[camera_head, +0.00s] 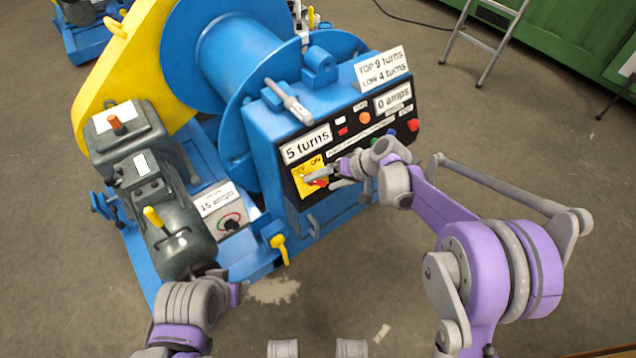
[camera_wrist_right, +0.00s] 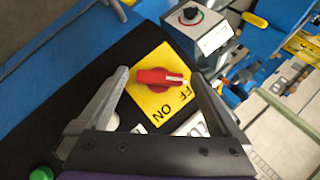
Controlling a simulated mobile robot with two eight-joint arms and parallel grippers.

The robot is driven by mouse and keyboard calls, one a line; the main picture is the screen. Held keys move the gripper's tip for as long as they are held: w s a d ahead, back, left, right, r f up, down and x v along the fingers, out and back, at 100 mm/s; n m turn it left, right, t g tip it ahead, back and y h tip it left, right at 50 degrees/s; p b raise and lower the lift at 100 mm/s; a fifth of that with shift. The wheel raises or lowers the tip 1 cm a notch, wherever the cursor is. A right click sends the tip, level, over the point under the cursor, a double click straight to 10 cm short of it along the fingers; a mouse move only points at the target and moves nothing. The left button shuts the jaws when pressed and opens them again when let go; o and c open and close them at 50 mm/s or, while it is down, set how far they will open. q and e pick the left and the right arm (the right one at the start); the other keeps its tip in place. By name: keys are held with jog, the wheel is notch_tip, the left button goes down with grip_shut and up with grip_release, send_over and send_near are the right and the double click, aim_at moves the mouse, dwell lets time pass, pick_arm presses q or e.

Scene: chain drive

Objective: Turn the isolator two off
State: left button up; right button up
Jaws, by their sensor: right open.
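A red rotary switch (camera_wrist_right: 158,77) sits on a yellow plate (camera_wrist_right: 150,104) marked OFF and ON. No number two is readable on it. Its handle lies across the right wrist picture, with the white-marked end on the right, near the OFF lettering. In the head view the yellow plate (camera_head: 302,173) is on the black panel front, and the red switch is partly covered by my gripper. My right gripper (camera_head: 322,180) is open at the switch, with one finger on either side of it in the wrist view; contact cannot be told. My left gripper (camera_head: 228,289) is at the bottom left, its fingers unclear.
The blue control box (camera_head: 272,130) carries buttons and labels, "5 turns" and "0 amps". A small grey box (camera_head: 216,200) with a black dial stands lower left. The dark motor (camera_head: 150,170) and blue drum (camera_head: 235,60) crowd the left.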

jog(key=v, duration=0.7)
jog(key=shift+p, duration=0.35)
jog(key=shift+d+r, duration=0.1)
jog(key=shift+r, duration=0.05)
jog(key=shift+s, duration=0.1)
jog(key=s+d+r+t+h+p, duration=0.1)
jog(key=s+d+r+h+p, duration=0.1)
jog(key=s, duration=0.6)
jog(key=s+d+r+t+h+p, duration=0.1)
jog(key=s+d+r+h+p, duration=0.2)
jog(key=s, duration=0.6)
jog(key=s+d+r+m+h+p, duration=0.1)
jog(key=s+d+r+h+p, duration=0.2)
jog(key=s+d+r+p, duration=0.2)
jog(key=s+r+p, duration=0.1)
jog(key=s+r, duration=0.2)
jog(key=s, duration=0.1)
jog(key=shift+d+t, duration=0.35)
jog(key=shift+t, duration=0.05)
jog(key=shift+s, duration=0.1)
